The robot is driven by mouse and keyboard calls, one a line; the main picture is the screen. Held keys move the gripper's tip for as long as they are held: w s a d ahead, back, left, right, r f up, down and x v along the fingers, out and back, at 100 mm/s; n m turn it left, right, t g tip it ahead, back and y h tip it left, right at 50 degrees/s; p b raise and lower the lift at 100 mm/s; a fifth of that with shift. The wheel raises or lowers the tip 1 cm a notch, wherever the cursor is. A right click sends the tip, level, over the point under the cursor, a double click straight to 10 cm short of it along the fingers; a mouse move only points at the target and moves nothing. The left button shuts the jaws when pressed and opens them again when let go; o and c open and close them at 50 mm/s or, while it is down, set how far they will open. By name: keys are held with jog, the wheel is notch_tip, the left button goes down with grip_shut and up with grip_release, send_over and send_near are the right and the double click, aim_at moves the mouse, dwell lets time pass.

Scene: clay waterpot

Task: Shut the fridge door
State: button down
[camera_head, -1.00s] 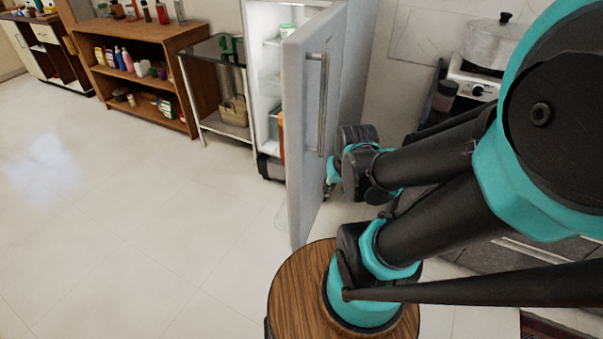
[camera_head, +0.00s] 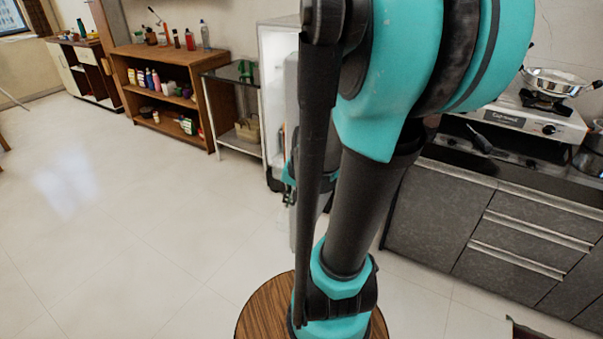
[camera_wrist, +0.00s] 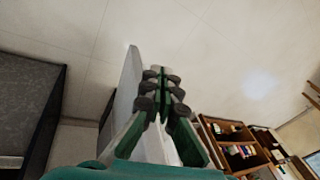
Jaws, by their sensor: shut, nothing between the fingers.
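The white fridge (camera_head: 276,42) stands behind my arm in the head view. Its door stands open; a grey strip of it (camera_head: 294,228) shows beside my arm, and the arm hides most of the rest, including the handle. In the wrist view the door (camera_wrist: 126,88) is a pale slab just left of my fingers. My gripper (camera_wrist: 161,70) is shut and empty, pointing along the door; whether it touches the door I cannot tell. In the head view my gripper (camera_head: 288,190) is partly hidden behind my arm, at the door.
A metal side table (camera_head: 238,140) and a wooden shelf (camera_head: 160,95) with bottles stand left of the fridge. Grey kitchen cabinets (camera_head: 480,235) with a stove (camera_head: 525,118) and a pan (camera_head: 556,82) stand at right. The floor at left is clear.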

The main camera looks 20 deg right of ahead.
jog(key=w+d+m+t+y, duration=0.1)
jog(key=w+d+m+y, duration=0.1)
jog(key=w+d+m, duration=0.45)
jog(key=w+d+m+t+y, duration=0.1)
jog(key=w+d+m, duration=0.2)
jog(key=d+m, duration=0.5)
jog(key=w+d+m+t+y, duration=0.1)
jog(key=w+d+m+y, duration=0.1)
jog(key=w+d+m, duration=0.35)
jog(key=w+r+x, duration=0.1)
jog(key=x, duration=0.9)
jog(key=shift+w+a+f, duration=0.1)
jog(key=shift+w+f, duration=0.05)
jog(key=shift+w, duration=0.05)
